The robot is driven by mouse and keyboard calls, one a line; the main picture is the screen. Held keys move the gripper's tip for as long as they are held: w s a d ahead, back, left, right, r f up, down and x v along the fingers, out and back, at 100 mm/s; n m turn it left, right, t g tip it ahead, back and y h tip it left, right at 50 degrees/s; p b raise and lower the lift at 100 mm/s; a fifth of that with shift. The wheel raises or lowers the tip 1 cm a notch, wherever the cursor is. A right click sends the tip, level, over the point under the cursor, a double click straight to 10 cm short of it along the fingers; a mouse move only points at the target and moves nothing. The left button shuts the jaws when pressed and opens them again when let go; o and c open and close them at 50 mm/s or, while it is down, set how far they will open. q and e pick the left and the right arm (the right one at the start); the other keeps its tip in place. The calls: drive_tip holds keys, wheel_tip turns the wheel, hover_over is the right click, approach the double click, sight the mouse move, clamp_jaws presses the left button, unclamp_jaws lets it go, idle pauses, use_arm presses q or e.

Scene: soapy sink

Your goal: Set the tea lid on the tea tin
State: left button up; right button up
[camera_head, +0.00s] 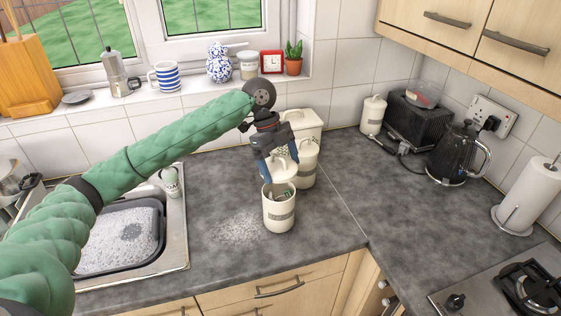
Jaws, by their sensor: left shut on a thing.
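The tea tin (279,213) is a cream cylinder with a grey label band. It stands upright on the grey worktop, with its top open and something greenish visible inside. My left gripper (279,160) is above the tin and is shut on the cream tea lid (284,174). The lid is held over the back part of the tin's mouth, apart from the front rim and looking slightly tilted. I cannot tell whether its back edge touches the rim. The gripper hides part of the lid's top. My right gripper is out of view.
A lidded cream canister (305,168) stands close behind the tin, with a larger cream bin (310,128) behind it. The sink (170,250) is at left. A kettle (455,150) and toaster (418,120) stand at right. The worktop right of the tin is clear.

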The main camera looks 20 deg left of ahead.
use_arm(q)
drive_tip(key=shift+f, duration=0.95)
drive_tip(key=shift+f+b, duration=0.5)
drive_tip(key=shift+f, duration=1.35)
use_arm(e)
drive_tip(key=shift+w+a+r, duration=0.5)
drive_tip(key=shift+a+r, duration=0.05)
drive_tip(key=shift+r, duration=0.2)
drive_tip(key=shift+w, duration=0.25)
use_arm(q)
drive_tip(key=shift+p, duration=0.3)
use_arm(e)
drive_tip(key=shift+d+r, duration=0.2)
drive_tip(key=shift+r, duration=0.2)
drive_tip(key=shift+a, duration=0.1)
